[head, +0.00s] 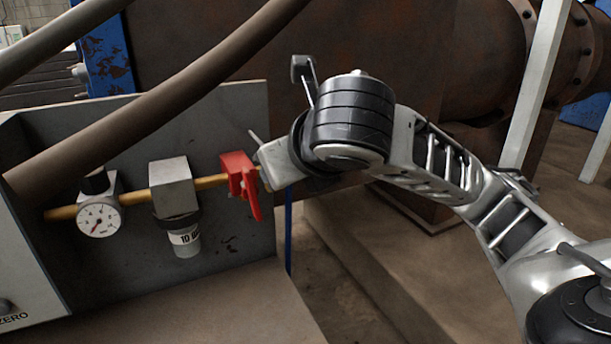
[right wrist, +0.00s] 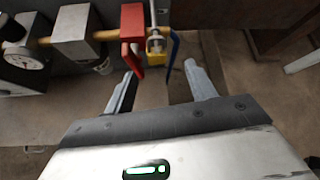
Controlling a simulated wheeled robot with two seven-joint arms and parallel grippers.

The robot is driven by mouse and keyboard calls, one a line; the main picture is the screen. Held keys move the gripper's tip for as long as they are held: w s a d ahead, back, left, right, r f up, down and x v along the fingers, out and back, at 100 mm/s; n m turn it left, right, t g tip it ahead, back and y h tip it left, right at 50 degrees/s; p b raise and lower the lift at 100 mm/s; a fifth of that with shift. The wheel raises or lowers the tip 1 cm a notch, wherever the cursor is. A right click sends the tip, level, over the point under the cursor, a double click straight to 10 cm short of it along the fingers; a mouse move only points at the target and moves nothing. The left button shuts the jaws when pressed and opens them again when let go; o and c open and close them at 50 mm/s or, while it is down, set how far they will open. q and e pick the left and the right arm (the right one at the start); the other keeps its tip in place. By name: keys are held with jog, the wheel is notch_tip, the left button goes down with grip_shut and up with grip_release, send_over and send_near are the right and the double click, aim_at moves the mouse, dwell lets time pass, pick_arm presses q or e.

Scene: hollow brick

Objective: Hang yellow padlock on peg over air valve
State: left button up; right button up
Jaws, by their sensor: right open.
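The red air valve (head: 238,175) sits at the right end of a brass pipe, with its red handle pointing down. It also shows in the right wrist view (right wrist: 132,22). The yellow padlock (right wrist: 155,58) is just right of the valve handle in that view, with grey metal, seemingly its shackle and the peg, above it. I cannot tell for certain whether the shackle is around the peg. The padlock is hidden behind my arm in the head view. My right gripper (right wrist: 160,74) is open, its fingers apart on either side below the padlock. My left gripper is out of view.
A pressure gauge (head: 98,219) and a filter block (head: 172,187) sit along the pipe on a grey panel. Thick brown hoses (head: 160,105) cross the upper left. A blue bar (head: 288,238) stands beside the panel's right edge. Floor is open below.

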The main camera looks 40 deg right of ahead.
jog(key=b+v, duration=0.3)
jog(key=v, duration=0.3)
dwell(0.5)
jog(key=shift+s, duration=0.1)
